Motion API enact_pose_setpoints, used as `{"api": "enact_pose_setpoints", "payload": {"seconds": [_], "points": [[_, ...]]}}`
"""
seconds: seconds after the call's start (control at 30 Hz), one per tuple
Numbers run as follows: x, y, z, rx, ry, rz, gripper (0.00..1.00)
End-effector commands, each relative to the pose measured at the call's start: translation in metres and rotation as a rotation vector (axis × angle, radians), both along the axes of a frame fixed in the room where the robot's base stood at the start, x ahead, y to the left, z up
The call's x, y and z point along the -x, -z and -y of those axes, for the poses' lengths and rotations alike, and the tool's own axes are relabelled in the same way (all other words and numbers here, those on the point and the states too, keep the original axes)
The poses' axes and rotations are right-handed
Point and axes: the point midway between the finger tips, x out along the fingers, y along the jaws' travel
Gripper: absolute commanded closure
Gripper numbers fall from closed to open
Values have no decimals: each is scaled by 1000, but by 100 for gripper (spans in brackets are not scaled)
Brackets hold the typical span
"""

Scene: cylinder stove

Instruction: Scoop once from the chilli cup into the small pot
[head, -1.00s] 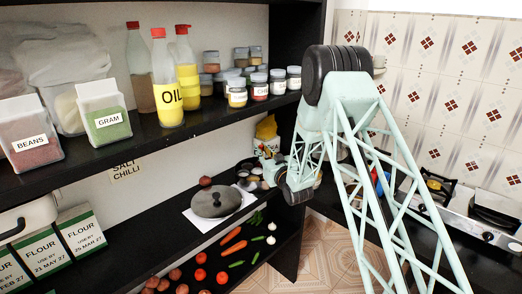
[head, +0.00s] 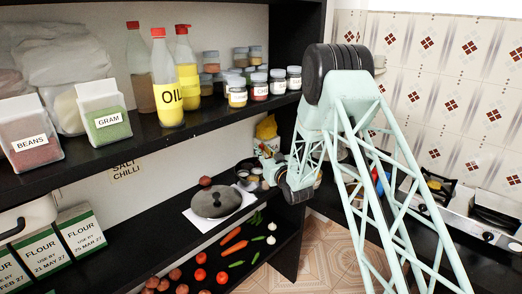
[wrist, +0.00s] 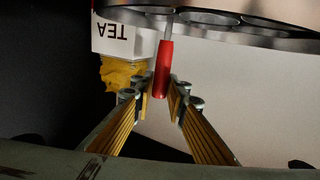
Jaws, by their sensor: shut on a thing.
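My gripper (wrist: 160,92) is shut on the red handle of a utensil (wrist: 164,68) in the wrist view. Its thin metal shank runs up to a round metal spice tin (wrist: 130,15), and its working end is hidden there. The tin holds several round cups, seen edge-on, so I cannot tell which is the chilli cup. I cannot make out the small pot for certain.
A white tea box (wrist: 113,38) with yellow stuff at its opening is close to my fingers. The upper shelf (head: 150,150) overhangs this space. A stove (head: 470,205) stands at the right.

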Motion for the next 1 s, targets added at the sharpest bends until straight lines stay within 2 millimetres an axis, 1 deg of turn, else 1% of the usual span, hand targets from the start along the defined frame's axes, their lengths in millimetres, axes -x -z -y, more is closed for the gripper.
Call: {"api": "enact_pose_setpoints", "payload": {"seconds": [1.0], "points": [[0, -49, 0, 0, 0, 1, 100]]}}
